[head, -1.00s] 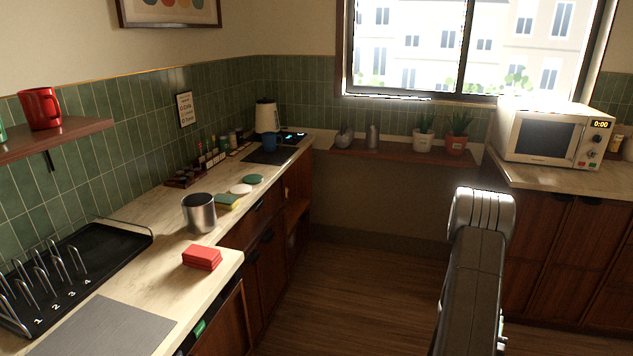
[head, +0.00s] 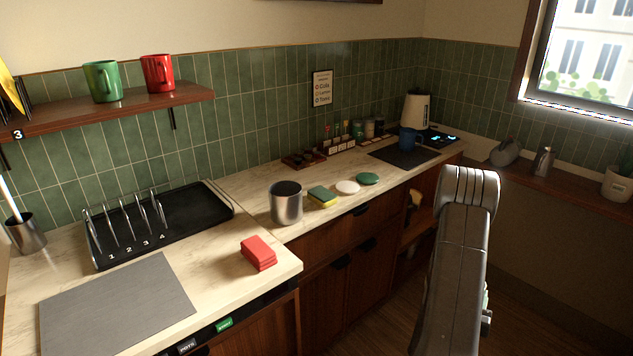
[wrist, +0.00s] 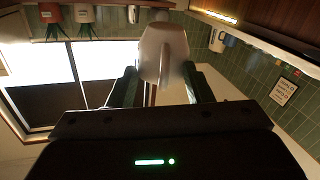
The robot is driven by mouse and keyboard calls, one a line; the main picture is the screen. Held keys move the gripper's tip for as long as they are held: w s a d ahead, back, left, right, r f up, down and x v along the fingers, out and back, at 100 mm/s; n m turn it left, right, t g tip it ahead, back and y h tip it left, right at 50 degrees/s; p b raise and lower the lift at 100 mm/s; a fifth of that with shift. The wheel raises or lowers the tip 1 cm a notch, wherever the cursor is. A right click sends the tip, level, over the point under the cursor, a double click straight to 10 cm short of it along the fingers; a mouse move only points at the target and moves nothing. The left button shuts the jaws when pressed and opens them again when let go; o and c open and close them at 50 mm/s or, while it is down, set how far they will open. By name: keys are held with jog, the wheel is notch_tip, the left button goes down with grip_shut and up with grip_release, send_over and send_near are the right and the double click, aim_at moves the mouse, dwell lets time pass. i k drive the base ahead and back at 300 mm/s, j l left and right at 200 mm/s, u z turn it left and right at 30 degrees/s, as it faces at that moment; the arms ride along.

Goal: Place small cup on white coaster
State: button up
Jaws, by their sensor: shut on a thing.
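A small white cup (wrist: 163,48) is in my gripper (wrist: 162,86) in the wrist view, with one dark finger on each side of it. My gripper is shut on the cup. The head view shows my arm at right, but neither the gripper nor the held cup can be made out there. The white coaster (head: 347,187) lies flat on the counter in the head view, between a green coaster (head: 368,178) and a sponge (head: 323,196). Nothing stands on the white coaster.
On the counter (head: 225,262), a metal canister (head: 286,203) stands left of the sponge and a red block stack (head: 258,253) lies near the front edge. A black rack tray (head: 190,212) is at left. A blue mug (head: 411,140) stands farther back on a dark mat (head: 398,157).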

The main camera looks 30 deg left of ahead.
aim_at(349, 187)
jog(key=i+u, duration=0.25)
jog(key=u, duration=0.2)
jog(key=i+u, duration=0.25)
jog(key=u, duration=0.15)
jog(key=i+j+z, duration=0.25)
jog(key=z, duration=0.15)
jog(key=i+j+z, duration=0.1)
jog(key=z, duration=0.35)
jog(key=j+z, duration=0.15)
jog(key=z, duration=0.25)
jog(key=i, duration=0.05)
